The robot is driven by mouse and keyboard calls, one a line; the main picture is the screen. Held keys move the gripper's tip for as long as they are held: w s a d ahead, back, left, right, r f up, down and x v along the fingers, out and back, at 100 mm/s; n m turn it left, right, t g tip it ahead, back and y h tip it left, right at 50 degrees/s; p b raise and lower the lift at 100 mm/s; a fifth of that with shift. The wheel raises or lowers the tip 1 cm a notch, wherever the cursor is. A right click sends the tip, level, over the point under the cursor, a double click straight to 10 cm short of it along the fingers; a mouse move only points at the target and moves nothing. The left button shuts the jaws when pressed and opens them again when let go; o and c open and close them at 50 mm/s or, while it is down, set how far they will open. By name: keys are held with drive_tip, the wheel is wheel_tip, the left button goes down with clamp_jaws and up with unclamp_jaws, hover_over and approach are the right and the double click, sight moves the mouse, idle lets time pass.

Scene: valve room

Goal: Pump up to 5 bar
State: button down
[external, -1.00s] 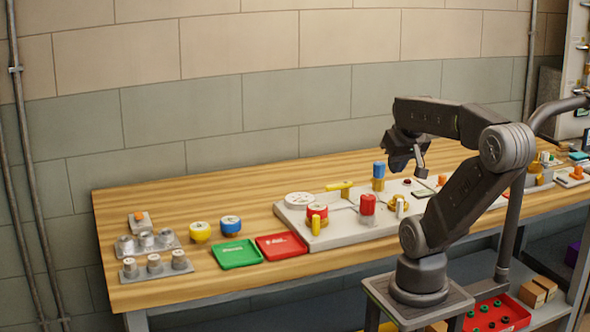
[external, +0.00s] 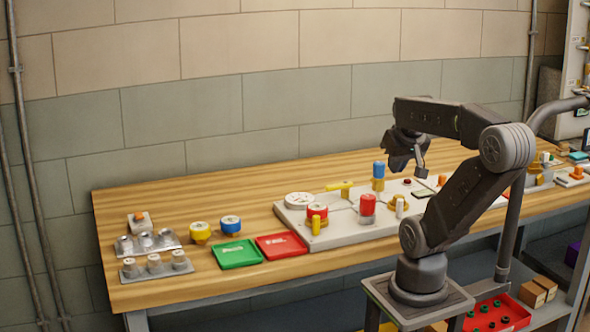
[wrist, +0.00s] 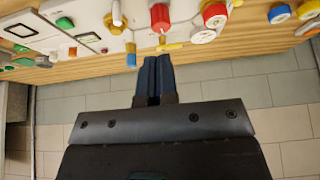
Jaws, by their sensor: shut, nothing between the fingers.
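A grey-white board (external: 340,236) on the bench carries the fittings. A red-topped cylinder (external: 368,203) stands upright near its front edge; it also shows in the wrist view (wrist: 160,18). A round white dial (external: 298,199) lies at the board's left end; its reading is too small to make out. A red-topped round fitting (external: 317,210), a yellow lever (external: 340,185) and a blue-topped cylinder (external: 378,169) are also on the board. My gripper (external: 421,172) is shut and empty, raised above the board, right of the blue-topped cylinder. Its fingers (wrist: 153,72) are together in the wrist view.
A green tray (external: 237,254) and a red tray (external: 281,246) lie left of the board. Yellow (external: 200,232) and blue (external: 230,225) knobs stand behind them. Grey holders (external: 155,266) are at the far left. The wall runs behind the bench.

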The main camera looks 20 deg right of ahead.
sight(369, 196)
drive_tip(key=c, duration=1.8)
unclamp_jaws()
drive_tip(key=shift+o, duration=0.7)
drive_tip(key=shift+w+r, duration=0.1)
drive_tip(key=shift+o, duration=0.9)
drive_tip(key=shift+w+r+n, duration=0.1)
drive_tip(key=shift+w+n, duration=0.25)
drive_tip(key=shift+n, duration=0.35)
drive_tip(key=o, duration=0.6)
drive_tip(key=w+n+g, duration=0.3)
drive_tip(key=w+n, duration=0.3)
drive_tip(key=n, duration=0.3)
drive_tip(key=shift+d, duration=0.15)
drive_tip(key=o, duration=0.3)
drive_tip(key=w+n, duration=0.1)
drive_tip(key=n, duration=0.1)
drive_tip(key=w+f+n+g, duration=0.1)
drive_tip(key=w+n, duration=0.1)
drive_tip(key=n, duration=0.1)
drive_tip(key=w+n+g, duration=0.1)
drive_tip(key=w+n, duration=0.1)
drive_tip(key=shift+w+d+f+n, duration=0.15)
drive_tip(key=shift+d+f+n, duration=0.1)
drive_tip(key=shift+n, duration=0.15)
drive_tip(key=shift+n+g, duration=0.3)
drive_tip(key=shift+n, duration=0.5)
drive_tip(key=f, duration=0.9)
drive_tip(key=w+f, duration=0.1)
drive_tip(key=f, duration=0.4)
drive_tip(key=shift+f, duration=0.15)
